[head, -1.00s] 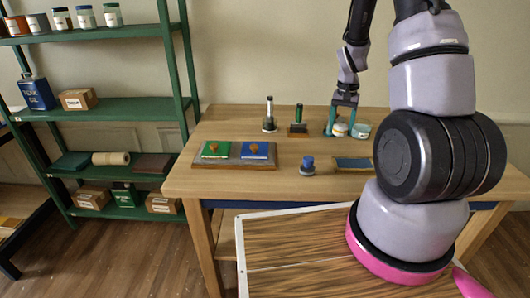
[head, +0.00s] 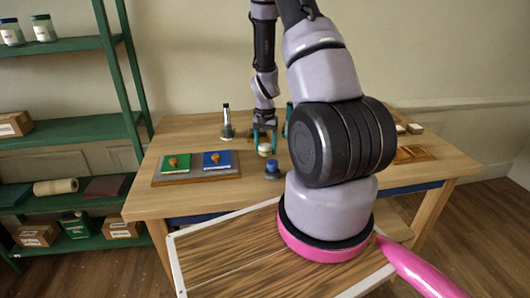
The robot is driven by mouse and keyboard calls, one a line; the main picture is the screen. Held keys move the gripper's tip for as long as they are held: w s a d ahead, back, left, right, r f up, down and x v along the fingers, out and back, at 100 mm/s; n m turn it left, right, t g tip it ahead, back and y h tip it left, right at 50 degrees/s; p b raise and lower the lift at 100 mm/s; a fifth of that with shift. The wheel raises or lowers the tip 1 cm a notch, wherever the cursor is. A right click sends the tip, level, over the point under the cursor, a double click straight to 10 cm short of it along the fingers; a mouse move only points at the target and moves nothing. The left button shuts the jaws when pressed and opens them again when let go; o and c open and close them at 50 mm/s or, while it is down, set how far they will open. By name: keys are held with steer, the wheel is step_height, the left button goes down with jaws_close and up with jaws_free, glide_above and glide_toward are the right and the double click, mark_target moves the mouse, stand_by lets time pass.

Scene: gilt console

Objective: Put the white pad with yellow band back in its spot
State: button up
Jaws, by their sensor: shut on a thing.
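My gripper (head: 265,146) points down over the middle of the table, its teal fingers shut on a small round white pad with a yellowish band (head: 265,151). The pad shows just below the fingertips. I cannot tell whether it touches the table or hangs a little above it. A blue-topped knob piece (head: 272,166) stands just in front of it. To its left lies a board (head: 163,181) bearing a green and a blue block with wooden knobs. The second white round pad seen earlier is hidden behind my arm.
Wooden trays (head: 412,154) and small white pieces (head: 414,128) lie at the table's right. My arm hides the table's middle right. A green shelf (head: 75,145) stands at left.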

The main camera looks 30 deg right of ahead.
steer(key=shift+f, duration=1)
steer(key=o, duration=1.4)
steer(key=shift+f, duration=0.15)
steer(key=shift+o, duration=0.2)
step_height(320, 180, up, 13)
steer(key=shift+f, duration=0.2)
step_height(320, 180, up, 12)
steer(key=f+t, duration=0.1)
steer(key=t, duration=0.1)
glide_above(266, 146)
steer(key=s+a, duration=0.1)
steer(key=a, duration=0.3)
steer(key=s+a+r+n+t+y, duration=0.1)
steer(key=s+a+r, duration=0.3)
steer(key=s+r, duration=0.5)
steer(key=s+a+r+n+t+y, duration=0.1)
steer(key=s+a+r+n+t, duration=0.2)
steer(key=s+r, duration=0.6)
step_height(266, 146, up, 2)
steer(key=shift+s+a+r+t, duration=0.15)
steer(key=shift+a+t, duration=0.45)
steer(key=shift+a, duration=0.6)
